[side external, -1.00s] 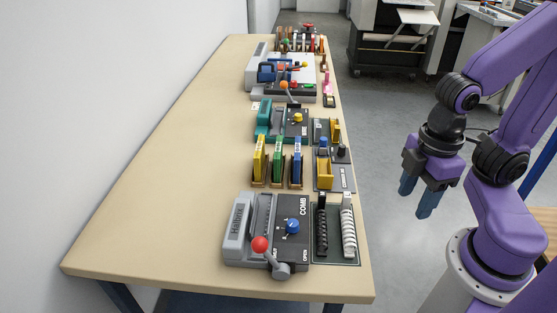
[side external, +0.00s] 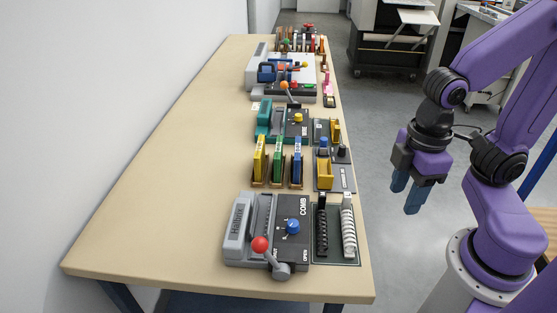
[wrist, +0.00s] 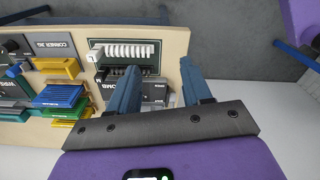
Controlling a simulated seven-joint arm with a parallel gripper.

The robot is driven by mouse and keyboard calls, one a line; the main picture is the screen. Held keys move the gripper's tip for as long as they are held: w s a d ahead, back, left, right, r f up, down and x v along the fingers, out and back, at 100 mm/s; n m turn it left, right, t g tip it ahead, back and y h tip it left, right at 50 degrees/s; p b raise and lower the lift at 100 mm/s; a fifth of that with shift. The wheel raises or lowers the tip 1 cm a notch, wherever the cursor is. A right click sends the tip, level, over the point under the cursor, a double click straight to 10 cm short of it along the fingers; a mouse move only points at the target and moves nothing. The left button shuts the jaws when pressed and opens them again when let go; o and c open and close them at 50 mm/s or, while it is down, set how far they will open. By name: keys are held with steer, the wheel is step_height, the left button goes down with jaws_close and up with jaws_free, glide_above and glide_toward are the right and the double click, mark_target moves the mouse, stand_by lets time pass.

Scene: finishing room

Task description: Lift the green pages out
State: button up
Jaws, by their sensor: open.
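The green pages (side external: 278,160) stand upright in a holder on the table, between a yellow set (side external: 259,160) on the left and a blue set (side external: 297,162) on the right. In the wrist view the green pages (wrist: 67,105) show partly, between the blue and yellow ones at the left. My gripper (side external: 405,198) is open and empty. It hangs beyond the table's right edge, well apart from the pages, with blue fingers pointing down. In the wrist view my gripper's fingers (wrist: 160,88) spread in front of the comb machine, hiding part of it.
A comb machine (side external: 268,228) with a red-knobbed lever stands at the near end. A tray of black and white combs (side external: 337,250) sits beside it. A yellow bin unit (side external: 325,174) lies right of the pages. More machines fill the far end. The table's left side (side external: 170,170) is clear.

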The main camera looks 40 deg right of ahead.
steer(key=w+a+r+m, duration=0.1)
steer(key=w+a+m, duration=0.15)
steer(key=w, duration=0.35)
steer(key=w+a+r+m, duration=0.1)
steer(key=w+a+m, duration=0.15)
steer(key=w, duration=0.25)
steer(key=m, duration=1.6)
glide_above(278, 158)
steer(key=w+d, duration=0.3)
steer(key=w, duration=0.1)
step_height(278, 158, down, 3)
steer(key=f, duration=1.7)
steer(key=shift+d, duration=0.3)
jaws_close()
